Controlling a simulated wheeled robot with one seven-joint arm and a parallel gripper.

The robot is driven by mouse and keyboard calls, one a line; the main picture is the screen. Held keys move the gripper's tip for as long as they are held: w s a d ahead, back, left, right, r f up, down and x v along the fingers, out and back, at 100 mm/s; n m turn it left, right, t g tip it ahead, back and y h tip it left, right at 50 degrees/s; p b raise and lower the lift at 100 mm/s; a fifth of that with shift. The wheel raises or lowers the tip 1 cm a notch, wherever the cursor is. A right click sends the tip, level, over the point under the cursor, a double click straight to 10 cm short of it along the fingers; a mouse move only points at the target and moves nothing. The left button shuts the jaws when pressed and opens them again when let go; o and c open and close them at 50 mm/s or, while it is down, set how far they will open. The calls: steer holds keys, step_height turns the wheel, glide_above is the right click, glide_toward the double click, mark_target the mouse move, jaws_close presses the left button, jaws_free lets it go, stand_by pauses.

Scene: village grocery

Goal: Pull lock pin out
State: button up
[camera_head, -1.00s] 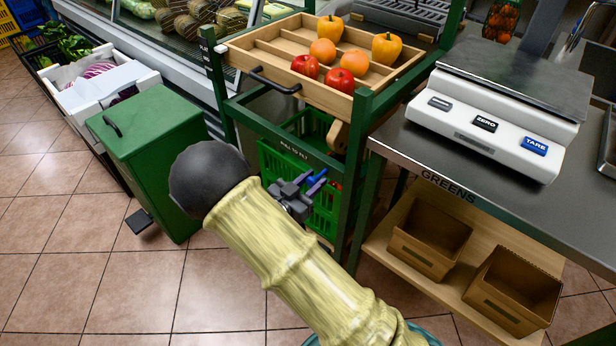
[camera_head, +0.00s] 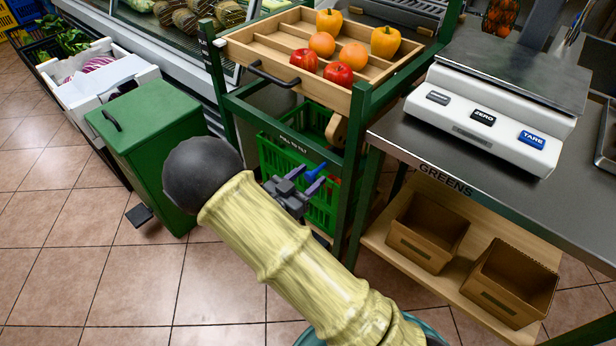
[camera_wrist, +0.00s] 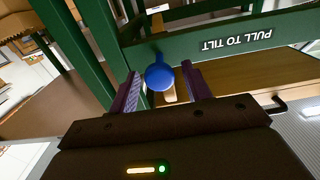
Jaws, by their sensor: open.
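The lock pin's round blue knob (camera_wrist: 159,76) shows in the wrist view in front of the green frame. In the head view it is a small blue piece (camera_head: 316,170) at the frame below the tray. My gripper (camera_head: 312,180) is open there, with its purple fingers close to the knob. In the wrist view, my gripper (camera_wrist: 160,70) has one finger on each side of the knob, with gaps visible. The pin's shaft is mostly hidden. The tilting wooden tray (camera_head: 262,57) holds peppers, oranges and apples. A "PULL TO TILT" label (camera_wrist: 234,41) is beside the knob.
A green bin (camera_head: 150,125) stands left of the stand. A scale (camera_head: 500,105) sits on the metal counter to the right, above a shelf with two boxes (camera_head: 430,235). Green crates (camera_head: 322,205) are under the tray. The tiled floor at front left is clear.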

steer(key=p+v, duration=0.3)
steer(key=v, duration=1.4)
stand_by(1.6)
